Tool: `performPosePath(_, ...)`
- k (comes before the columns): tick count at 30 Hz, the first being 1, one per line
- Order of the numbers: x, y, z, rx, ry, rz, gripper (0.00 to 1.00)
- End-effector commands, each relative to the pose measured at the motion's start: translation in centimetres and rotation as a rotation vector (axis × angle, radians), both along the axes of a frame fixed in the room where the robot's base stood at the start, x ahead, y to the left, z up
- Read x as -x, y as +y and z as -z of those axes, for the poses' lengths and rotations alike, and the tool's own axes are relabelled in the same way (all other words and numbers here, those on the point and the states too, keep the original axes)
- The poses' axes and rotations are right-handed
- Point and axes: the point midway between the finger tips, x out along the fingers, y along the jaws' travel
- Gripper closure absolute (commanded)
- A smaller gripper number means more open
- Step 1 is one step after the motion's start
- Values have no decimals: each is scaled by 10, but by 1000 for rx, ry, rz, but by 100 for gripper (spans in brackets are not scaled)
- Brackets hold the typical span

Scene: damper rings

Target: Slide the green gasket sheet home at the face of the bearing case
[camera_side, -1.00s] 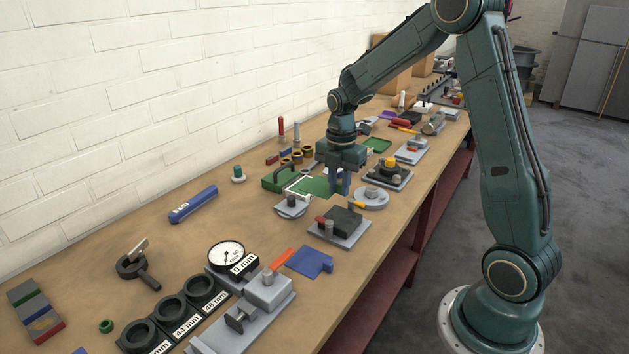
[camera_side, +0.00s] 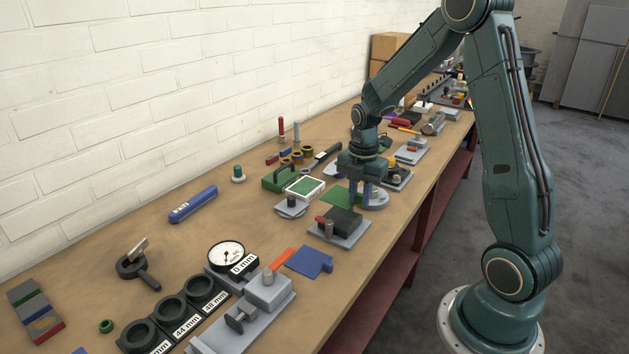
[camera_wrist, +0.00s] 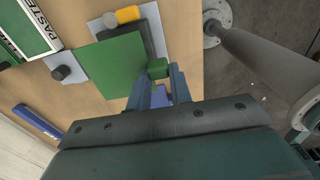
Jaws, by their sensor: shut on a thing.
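The green gasket sheet (camera_side: 338,196) is a flat square with a small tab; it shows large in the wrist view (camera_wrist: 108,66). My gripper (camera_side: 362,200) points down and is shut on the tab at the sheet's edge, seen between the fingers in the wrist view (camera_wrist: 160,80). The sheet reaches out to the left of the fingers and looks roughly level above the bench. In the wrist view it overlaps grey and dark fixtures beneath. I cannot tell which fixture is the bearing case, nor the sheet's exact height.
A white-edged green box (camera_side: 305,187) lies left of the sheet. A knobbed grey fixture (camera_side: 291,207) and a dark block on a grey plate (camera_side: 343,221) stand nearby. A blue sheet (camera_side: 310,261) lies further forward. Bare bench shows around the blue tool (camera_side: 193,205).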

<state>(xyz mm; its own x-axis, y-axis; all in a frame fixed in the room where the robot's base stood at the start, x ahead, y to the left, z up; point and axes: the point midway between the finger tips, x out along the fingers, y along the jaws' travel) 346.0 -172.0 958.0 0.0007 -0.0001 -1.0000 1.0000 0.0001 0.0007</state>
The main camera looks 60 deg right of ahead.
Motion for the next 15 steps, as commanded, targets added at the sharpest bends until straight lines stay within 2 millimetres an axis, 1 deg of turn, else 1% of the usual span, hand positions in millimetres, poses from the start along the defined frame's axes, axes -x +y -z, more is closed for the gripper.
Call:
performPosePath(9, 1, 0, 25, -1, 3, 0, 100)
performPosePath(15, 0, 0, 36, -1, 1, 0, 100)
